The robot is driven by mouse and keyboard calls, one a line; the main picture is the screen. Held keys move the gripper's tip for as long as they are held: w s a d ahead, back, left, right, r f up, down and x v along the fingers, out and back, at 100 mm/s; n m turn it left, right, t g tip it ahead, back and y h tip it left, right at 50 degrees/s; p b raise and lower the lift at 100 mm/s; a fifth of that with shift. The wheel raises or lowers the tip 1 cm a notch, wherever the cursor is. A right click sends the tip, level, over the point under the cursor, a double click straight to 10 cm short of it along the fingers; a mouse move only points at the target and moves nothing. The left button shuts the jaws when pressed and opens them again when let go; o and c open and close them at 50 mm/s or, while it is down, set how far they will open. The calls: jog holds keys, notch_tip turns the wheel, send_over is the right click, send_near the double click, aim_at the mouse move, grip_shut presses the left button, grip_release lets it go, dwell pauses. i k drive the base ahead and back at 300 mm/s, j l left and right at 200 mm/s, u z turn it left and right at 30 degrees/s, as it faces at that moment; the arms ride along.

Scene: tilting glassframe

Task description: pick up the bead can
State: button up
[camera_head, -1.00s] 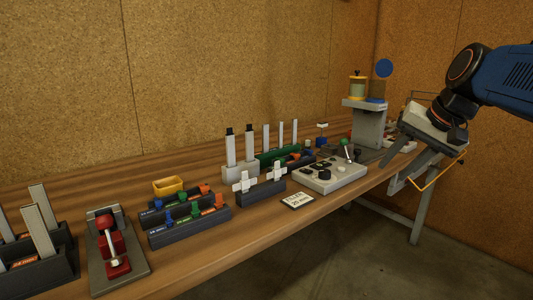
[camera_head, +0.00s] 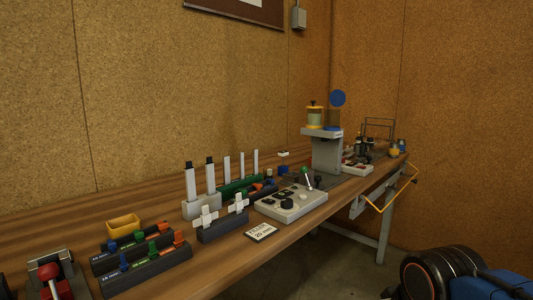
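No label marks a bead can. The likeliest candidate is a small clear can with yellow rims and pale green contents (camera_head: 315,116), standing upright on top of the grey pedestal (camera_head: 327,150) toward the bench's far end. A blue disc stands just right of it. Small yellow and blue items (camera_head: 395,150) at the far end are too small to identify. My blue and black arm shows only at the bottom right, below the bench and far from the can. My gripper is outside the picture.
The wooden bench (camera_head: 215,262) runs along the cork wall. A grey control box with a green-tipped lever (camera_head: 291,203), slotted racks (camera_head: 145,268), upright strips and a yellow tray (camera_head: 123,225) crowd it. A yellow loop (camera_head: 384,207) sticks out from the bench front.

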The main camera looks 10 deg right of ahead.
aim_at(402, 144)
jog(key=u, duration=1)
jog(key=l+u, duration=0.1)
jog(key=u, duration=0.35)
jog(key=l+u, duration=0.1)
jog(key=u, duration=0.4)
jog(key=l+u, duration=0.15)
jog(key=u, duration=0.3)
jog(key=l+u, duration=0.15)
jog(key=u, duration=0.3)
jog(key=k+l+u, duration=0.4)
jog(key=l, duration=0.2)
jog(key=k+l+u, duration=0.85)
jog(key=k+z, duration=0.25)
jog(key=k, duration=0.3)
jog(key=k+l+z, duration=0.2)
jog(key=k, duration=0.35)
jog(key=k+l+z, duration=0.25)
jog(key=k, duration=0.25)
jog(key=k+l+z, duration=0.1)
jog(key=k+z, duration=0.3)
jog(key=k+l+z, duration=0.2)
jog(key=k+z, duration=0.15)
jog(key=k, duration=0.15)
jog(key=k+l+z, duration=0.4)
jog(key=z, duration=1.45)
jog(key=k+l, duration=0.05)
